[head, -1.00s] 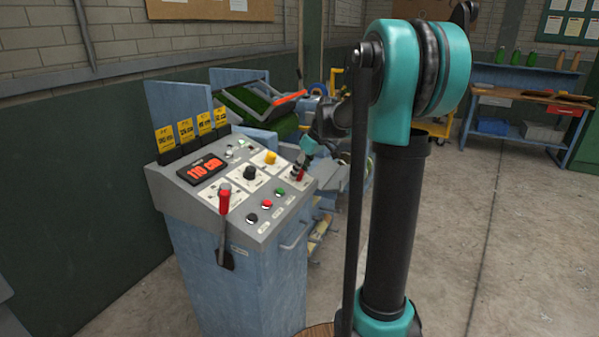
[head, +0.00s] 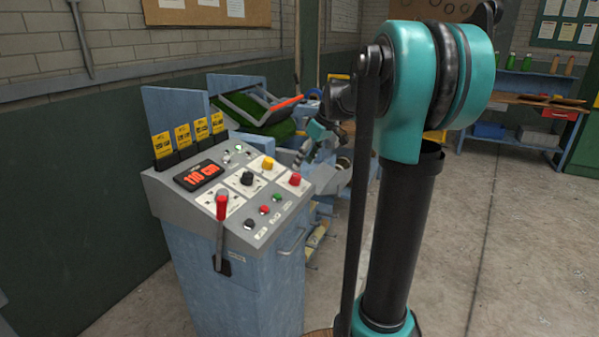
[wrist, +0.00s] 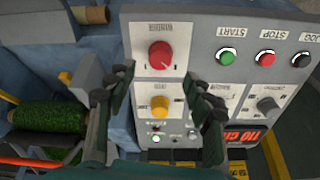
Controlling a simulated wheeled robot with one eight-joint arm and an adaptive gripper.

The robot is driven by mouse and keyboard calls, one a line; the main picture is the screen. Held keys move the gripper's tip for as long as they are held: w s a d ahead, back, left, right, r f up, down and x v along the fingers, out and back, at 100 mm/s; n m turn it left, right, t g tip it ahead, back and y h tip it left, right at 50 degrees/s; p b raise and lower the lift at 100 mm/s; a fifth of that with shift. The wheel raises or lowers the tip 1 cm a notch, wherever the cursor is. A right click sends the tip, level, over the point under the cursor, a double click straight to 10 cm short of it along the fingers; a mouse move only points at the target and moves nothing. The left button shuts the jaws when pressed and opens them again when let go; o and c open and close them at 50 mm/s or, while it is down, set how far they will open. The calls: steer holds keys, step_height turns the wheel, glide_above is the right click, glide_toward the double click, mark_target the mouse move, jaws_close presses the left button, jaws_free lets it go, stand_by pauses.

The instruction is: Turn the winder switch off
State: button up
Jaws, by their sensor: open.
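The winder switch (wrist: 160,55) is a red round knob on a white plate labelled WINDER, upside down in the wrist view. In the head view the red knob (head: 295,180) sits at the right end of the sloping control panel (head: 260,228). I cannot tell its setting. My gripper (wrist: 160,80) is open and empty. In the wrist view its two dark fingers stand apart on either side below the knob, near the yellow knob (wrist: 159,105).
Green, red and black buttons (wrist: 267,58) line the panel beside the winder plate. A black knob (head: 247,179), a lit display reading 110 cm (head: 200,175) and a red-handled lever (head: 221,208) are farther left. Green turf (wrist: 48,115) lies on the machine beyond.

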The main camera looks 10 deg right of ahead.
steer(key=shift+v, duration=2.25)
steer(key=s+f+m+t+h, duration=0.1)
steer(key=s+f+m+h, duration=0.2)
steer(key=s+f, duration=2.3)
steer(key=s+m, duration=0.1)
steer(key=m, duration=0.4)
steer(key=shift+h, duration=0.4)
steer(key=shift+s+f, duration=0.1)
steer(key=shift+s, duration=0.05)
